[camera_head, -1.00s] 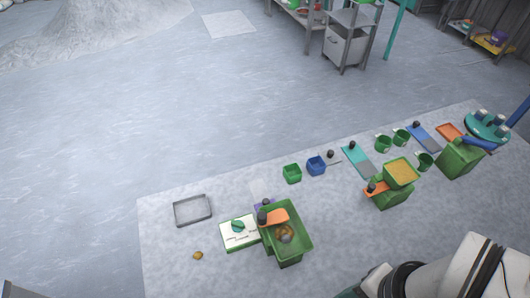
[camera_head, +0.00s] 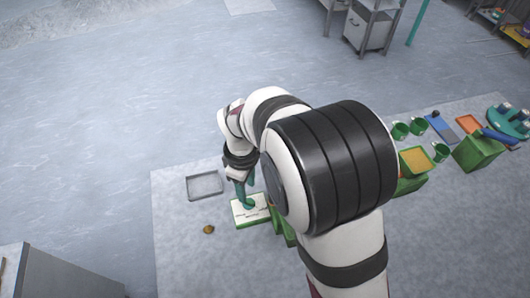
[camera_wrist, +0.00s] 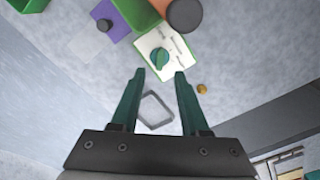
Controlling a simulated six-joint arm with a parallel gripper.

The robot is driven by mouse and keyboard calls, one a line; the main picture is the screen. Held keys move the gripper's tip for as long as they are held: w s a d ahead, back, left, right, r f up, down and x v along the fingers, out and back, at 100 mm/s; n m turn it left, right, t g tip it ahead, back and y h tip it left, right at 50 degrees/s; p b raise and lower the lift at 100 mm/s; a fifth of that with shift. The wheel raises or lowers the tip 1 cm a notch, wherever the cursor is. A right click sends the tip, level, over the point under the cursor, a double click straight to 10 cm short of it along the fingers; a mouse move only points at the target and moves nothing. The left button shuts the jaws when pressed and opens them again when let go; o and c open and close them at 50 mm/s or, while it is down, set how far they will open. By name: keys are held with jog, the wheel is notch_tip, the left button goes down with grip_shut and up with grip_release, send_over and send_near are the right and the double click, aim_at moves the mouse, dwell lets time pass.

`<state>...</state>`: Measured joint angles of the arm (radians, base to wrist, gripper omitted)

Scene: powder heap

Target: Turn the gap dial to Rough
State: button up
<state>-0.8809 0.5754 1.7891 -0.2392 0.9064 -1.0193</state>
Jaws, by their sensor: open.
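The gap dial is a round green knob (camera_wrist: 159,58) on a white panel (camera_wrist: 180,46) with dark lettering too small to read. The panel is on the side of a green box (camera_wrist: 138,12). In the wrist view my gripper (camera_wrist: 159,74) is open and empty, and its two green fingers point toward the knob, which appears just beyond and between the tips. I cannot tell the exact gap between them. In the head view my gripper (camera_head: 243,200) is over the white panel (camera_head: 245,214) and hides much of the knob. My arm hides most of the green box.
A grey rectangular frame tray (camera_head: 205,186) lies left of the panel, and a small brown lump (camera_head: 208,229) lies below it. A purple plate with a dark knob (camera_wrist: 104,25) is beside the box. Green cups (camera_head: 400,130) and other machines stand to the right. The table's left part is largely clear.

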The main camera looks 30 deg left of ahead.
aim_at(248, 200)
notch_tip(248, 200, down, 6)
jog(key=shift+r, duration=0.1)
jog(key=shift+c, duration=0.3)
grip_shut()
